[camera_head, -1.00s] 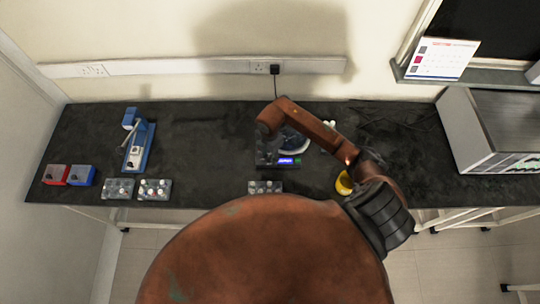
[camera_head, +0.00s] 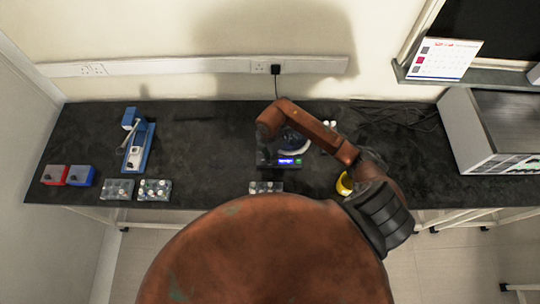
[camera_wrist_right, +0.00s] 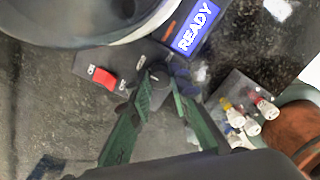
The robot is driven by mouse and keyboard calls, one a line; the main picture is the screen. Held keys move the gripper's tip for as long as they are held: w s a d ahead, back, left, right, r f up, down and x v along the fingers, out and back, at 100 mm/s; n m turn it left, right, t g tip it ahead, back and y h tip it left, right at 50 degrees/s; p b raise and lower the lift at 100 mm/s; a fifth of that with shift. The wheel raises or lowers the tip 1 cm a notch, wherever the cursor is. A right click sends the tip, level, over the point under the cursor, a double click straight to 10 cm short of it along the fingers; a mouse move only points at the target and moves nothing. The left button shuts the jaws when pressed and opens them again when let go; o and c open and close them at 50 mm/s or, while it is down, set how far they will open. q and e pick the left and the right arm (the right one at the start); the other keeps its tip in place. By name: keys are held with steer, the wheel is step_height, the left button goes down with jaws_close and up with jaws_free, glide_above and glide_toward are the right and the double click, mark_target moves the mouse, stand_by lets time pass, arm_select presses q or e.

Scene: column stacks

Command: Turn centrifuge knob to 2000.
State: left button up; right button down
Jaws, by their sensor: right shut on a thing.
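The centrifuge (camera_head: 294,143) stands on the dark bench, partly hidden behind my right arm. Its blue display (camera_head: 286,161) is lit. In the right wrist view the display (camera_wrist_right: 198,28) reads READY, and a red switch (camera_wrist_right: 103,78) sits on the front panel. My right gripper (camera_wrist_right: 160,88) has its green fingers shut on the dark knob (camera_wrist_right: 157,72) of that panel. The knob is mostly covered by the fingertips, and I cannot read its setting. In the head view my right arm hides most of the gripper. My left gripper is not in view.
A tube rack (camera_head: 266,187) stands at the bench's front edge, close beside the gripper in the wrist view. A yellow object (camera_head: 344,184) lies by my right arm. Farther left are a blue-and-white device (camera_head: 138,147), two more racks, and red and blue boxes.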

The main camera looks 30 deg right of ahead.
steer(key=n+b, duration=0.1)
steer(key=n, duration=0.3)
steer(key=shift+d+f+n, duration=0.1)
steer(key=shift+n, duration=0.2)
steer(key=n+b, duration=0.2)
steer(key=n, duration=0.1)
steer(key=shift+n, duration=0.3)
steer(key=n+b, duration=0.3)
steer(key=n, duration=0.2)
steer(key=shift+f, duration=0.1)
arm_select(q)
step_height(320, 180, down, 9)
steer(key=b, duration=0.2)
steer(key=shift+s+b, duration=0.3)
steer(key=shift+b, duration=0.1)
arm_select(e)
steer(key=shift+s+n, duration=0.1)
steer(key=shift+n, duration=2.3)
steer(key=c, duration=1.8)
jaws_free()
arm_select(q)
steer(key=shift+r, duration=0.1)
